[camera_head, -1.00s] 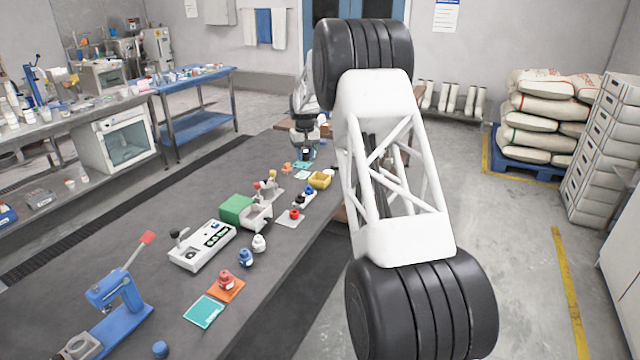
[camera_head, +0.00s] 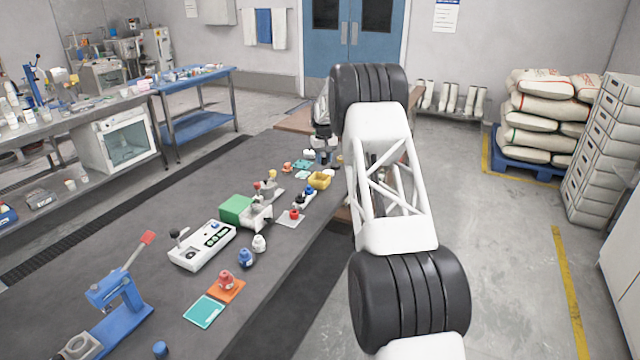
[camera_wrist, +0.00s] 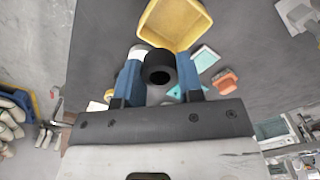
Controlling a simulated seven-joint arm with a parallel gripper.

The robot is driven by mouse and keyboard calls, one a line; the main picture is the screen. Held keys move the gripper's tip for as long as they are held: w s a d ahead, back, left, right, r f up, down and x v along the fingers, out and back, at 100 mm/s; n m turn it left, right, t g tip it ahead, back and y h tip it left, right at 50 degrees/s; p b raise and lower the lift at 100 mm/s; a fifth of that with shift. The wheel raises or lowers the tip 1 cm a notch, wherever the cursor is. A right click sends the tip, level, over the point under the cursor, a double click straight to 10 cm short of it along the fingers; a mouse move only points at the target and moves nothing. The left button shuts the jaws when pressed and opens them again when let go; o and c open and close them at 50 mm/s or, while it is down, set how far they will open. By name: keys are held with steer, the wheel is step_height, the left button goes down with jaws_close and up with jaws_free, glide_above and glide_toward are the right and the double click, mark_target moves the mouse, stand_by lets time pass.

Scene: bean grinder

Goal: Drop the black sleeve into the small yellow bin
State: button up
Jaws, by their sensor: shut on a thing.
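The black sleeve (camera_wrist: 159,74) is a short dark ring in the wrist view. My gripper (camera_wrist: 159,68) is shut on it, with one blue finger on each side. The small yellow bin (camera_wrist: 203,33) lies just beyond the sleeve in the wrist view, with its open inside showing. In the head view the bin (camera_head: 318,184) stands near the table's right edge, and my wrist is above and beyond it. The sleeve is too small to make out in the head view.
A teal pad (camera_wrist: 207,58) and an orange block (camera_wrist: 224,80) lie right of the bin in the wrist view. A red knob (camera_head: 294,213) on a pale plate and a green box (camera_head: 236,208) stand nearer on the grey table (camera_head: 190,300).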

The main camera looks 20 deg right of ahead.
steer(key=shift+f, duration=0.1)
stand_by(0.3)
steer(key=shift+f, duration=2.9)
steer(key=o, duration=1)
steer(key=shift+r, duration=3.9)
